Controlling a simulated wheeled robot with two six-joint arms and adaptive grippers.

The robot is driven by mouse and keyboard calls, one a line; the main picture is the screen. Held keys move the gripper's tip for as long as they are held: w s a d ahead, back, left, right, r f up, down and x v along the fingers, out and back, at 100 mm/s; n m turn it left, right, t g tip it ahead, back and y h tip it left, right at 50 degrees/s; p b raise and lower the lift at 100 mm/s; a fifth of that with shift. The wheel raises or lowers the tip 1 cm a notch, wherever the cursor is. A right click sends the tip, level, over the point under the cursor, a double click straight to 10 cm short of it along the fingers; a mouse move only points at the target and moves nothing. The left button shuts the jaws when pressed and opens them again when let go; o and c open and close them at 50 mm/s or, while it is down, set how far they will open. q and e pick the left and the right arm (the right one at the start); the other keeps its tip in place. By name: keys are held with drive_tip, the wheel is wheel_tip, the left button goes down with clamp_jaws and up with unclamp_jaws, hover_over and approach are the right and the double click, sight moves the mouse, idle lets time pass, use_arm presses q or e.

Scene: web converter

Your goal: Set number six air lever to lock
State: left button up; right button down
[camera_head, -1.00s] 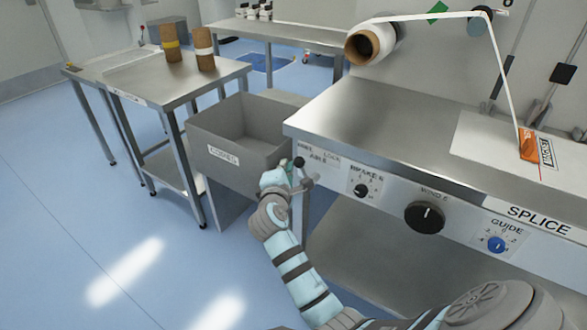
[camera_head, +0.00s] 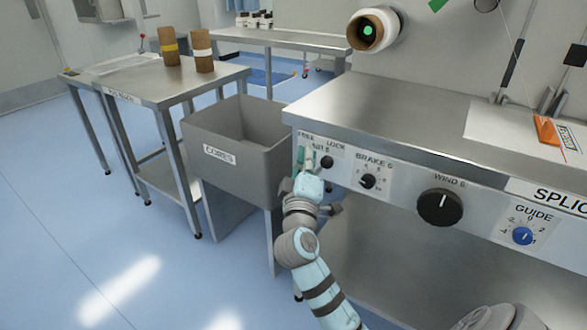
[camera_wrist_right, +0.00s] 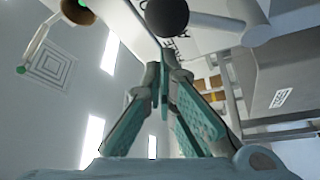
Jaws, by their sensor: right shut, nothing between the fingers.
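The air lever shows as a black knob (camera_head: 326,162) on the machine's front panel, below a label reading FREE and LOCK. The knob stands on the LOCK side. My right gripper (camera_head: 306,158) is shut and empty, just left of the knob, in front of the label's FREE side. In the right wrist view the black knob (camera_wrist_right: 166,17) and its pale shaft (camera_wrist_right: 215,24) lie beyond the shut fingertips (camera_wrist_right: 160,72). Whether the fingers touch the lever I cannot tell. The label's lower text is partly hidden by my gripper. My left gripper is not in view.
The brake knob (camera_head: 368,181), the wind knob (camera_head: 440,207) and the blue guide knob (camera_head: 523,236) sit to the right on the same panel. A grey cores bin (camera_head: 208,160) stands close at left. A steel table (camera_head: 150,80) is farther left. Blue floor is clear at lower left.

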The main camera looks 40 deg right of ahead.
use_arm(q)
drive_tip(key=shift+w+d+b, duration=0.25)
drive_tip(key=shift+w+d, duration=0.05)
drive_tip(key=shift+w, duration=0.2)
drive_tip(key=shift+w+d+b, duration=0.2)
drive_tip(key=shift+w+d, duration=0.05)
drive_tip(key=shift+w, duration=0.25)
use_arm(e)
drive_tip(key=shift+s+d+f+m+h, duration=0.1)
drive_tip(key=shift+s+d+m+h, duration=0.15)
drive_tip(key=shift+s+m, duration=0.35)
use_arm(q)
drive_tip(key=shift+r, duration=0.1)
use_arm(e)
drive_tip(key=shift+s, duration=0.15)
wheel_tip(320, 180, up, 10)
